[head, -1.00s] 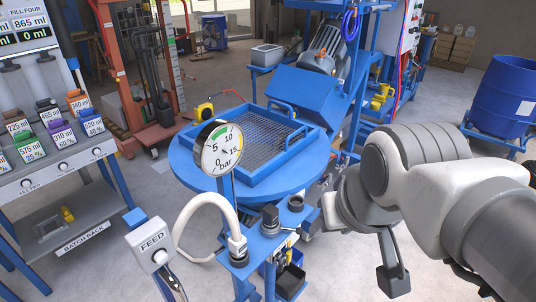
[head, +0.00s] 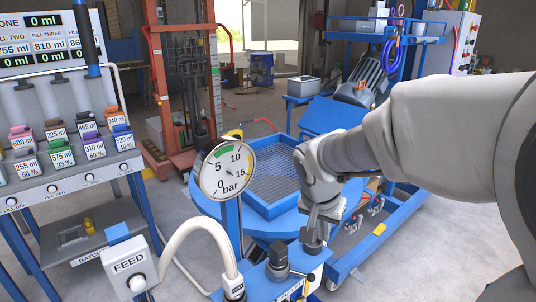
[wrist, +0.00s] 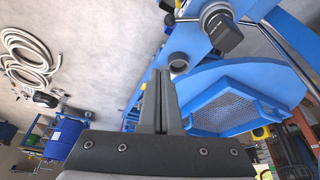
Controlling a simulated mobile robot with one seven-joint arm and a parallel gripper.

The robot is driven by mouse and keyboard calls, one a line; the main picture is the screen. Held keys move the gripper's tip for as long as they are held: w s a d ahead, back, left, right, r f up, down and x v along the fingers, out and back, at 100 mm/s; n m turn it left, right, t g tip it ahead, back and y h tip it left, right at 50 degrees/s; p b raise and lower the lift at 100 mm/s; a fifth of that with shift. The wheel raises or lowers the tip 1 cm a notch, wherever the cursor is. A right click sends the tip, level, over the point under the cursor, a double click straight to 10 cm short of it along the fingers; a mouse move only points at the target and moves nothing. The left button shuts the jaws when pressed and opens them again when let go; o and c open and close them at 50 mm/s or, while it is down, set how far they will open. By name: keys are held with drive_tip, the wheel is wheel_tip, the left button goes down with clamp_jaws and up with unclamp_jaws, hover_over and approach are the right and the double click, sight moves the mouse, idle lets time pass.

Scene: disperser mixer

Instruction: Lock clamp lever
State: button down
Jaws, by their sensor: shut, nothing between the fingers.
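My gripper (head: 312,246) is shut and empty, pointing down over the blue stand in front of the round blue table. Its closed fingers (wrist: 161,74) also show in the wrist view.
A pressure gauge (head: 227,170), a white hose (head: 205,228) and the FEED box (head: 131,267) stand left of my gripper. The blue mesh-bottomed tray (head: 282,208) lies behind it. A rack of colored containers (head: 61,152) is at the left.

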sight(303, 274)
drive_tip(key=shift+w+f+m, duration=0.3)
drive_tip(key=shift+w+f, duration=0.8)
drive_tip(key=shift+f, duration=0.05)
drive_tip(key=f+b, duration=0.1)
drive_tip(key=f, duration=0.2)
drive_tip(key=f+b, duration=0.1)
drive_tip(key=f, duration=0.2)
drive_tip(key=f+b, duration=0.1)
drive_tip(key=f, duration=0.3)
drive_tip(key=shift+s+a+f, duration=0.1)
drive_tip(key=shift+s+a, duration=0.05)
drive_tip(key=shift+s, duration=0.1)
drive_tip(key=shift+s+f+b, duration=0.1)
drive_tip(key=shift+b, duration=0.5)
